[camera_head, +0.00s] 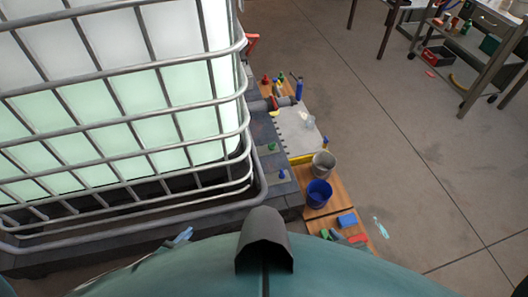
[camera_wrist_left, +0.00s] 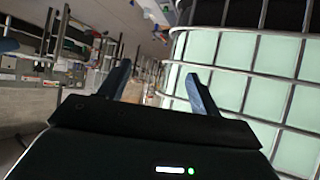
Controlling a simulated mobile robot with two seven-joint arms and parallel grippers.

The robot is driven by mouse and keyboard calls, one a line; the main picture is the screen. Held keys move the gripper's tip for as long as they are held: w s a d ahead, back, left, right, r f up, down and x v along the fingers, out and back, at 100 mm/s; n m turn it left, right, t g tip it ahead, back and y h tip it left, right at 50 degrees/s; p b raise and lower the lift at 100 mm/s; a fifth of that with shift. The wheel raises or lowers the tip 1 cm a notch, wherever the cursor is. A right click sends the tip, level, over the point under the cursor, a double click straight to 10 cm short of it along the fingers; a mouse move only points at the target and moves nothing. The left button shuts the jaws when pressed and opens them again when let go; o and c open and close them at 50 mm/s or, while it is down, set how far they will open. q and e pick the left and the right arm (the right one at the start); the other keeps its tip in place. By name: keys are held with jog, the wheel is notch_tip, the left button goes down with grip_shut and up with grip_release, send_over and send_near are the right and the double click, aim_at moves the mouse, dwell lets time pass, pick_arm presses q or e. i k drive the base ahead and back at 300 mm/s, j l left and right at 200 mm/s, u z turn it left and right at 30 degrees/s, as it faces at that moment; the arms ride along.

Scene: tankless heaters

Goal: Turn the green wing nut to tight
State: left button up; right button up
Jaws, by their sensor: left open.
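A small green piece (camera_head: 271,147) stands on the dark grey ledge beside the caged tank in the head view. Another small green piece (camera_head: 281,76) is farther back among red and yellow parts. Both are too small to tell which is the wing nut. My left gripper (camera_head: 182,236) peeks over my body at the bottom of the head view, well apart from both. In the left wrist view its two blue fingers (camera_wrist_left: 155,88) are spread with nothing between them. No green wing nut can be made out in that view. My right gripper is not seen.
A large caged tank (camera_head: 110,100) fills the left. A grey bucket (camera_head: 323,164) and a blue bucket (camera_head: 318,193) stand on wooden boards right of the ledge. A metal cart (camera_head: 485,50) stands far right. The floor between is mostly clear.

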aim_at(272, 147)
jog(key=z, duration=1.2)
jog(key=i+l+z, duration=0.25)
jog(key=l, duration=0.3)
jog(key=i+l+z, duration=0.1)
jog(key=l+z, duration=0.2)
jog(key=l, duration=0.2)
jog(key=i+l+z, duration=0.25)
jog(key=l, duration=0.2)
jog(key=i+l+z, duration=0.25)
jog(key=i+l+u, duration=0.1)
jog(key=i, duration=0.4)
jog(key=i+l, duration=0.35)
jog(key=i+l+u, duration=0.15)
jog(key=i, duration=0.45)
jog(key=i+j+u, duration=0.1)
jog(key=i+u, duration=0.6)
jog(key=u, duration=0.15)
jog(key=i+l+u, duration=0.15)
jog(key=i+u, duration=0.15)
jog(key=u, duration=0.15)
jog(key=i+j+u, duration=0.1)
jog(key=i+u, duration=0.6)
jog(key=u, duration=0.2)
jog(key=i+l+u, duration=0.1)
jog(key=i+u, duration=0.7)
jog(key=i+l+u, duration=0.1)
jog(key=i+u, duration=0.25)
jog(key=i+l+u, duration=0.3)
jog(key=i, duration=0.2)
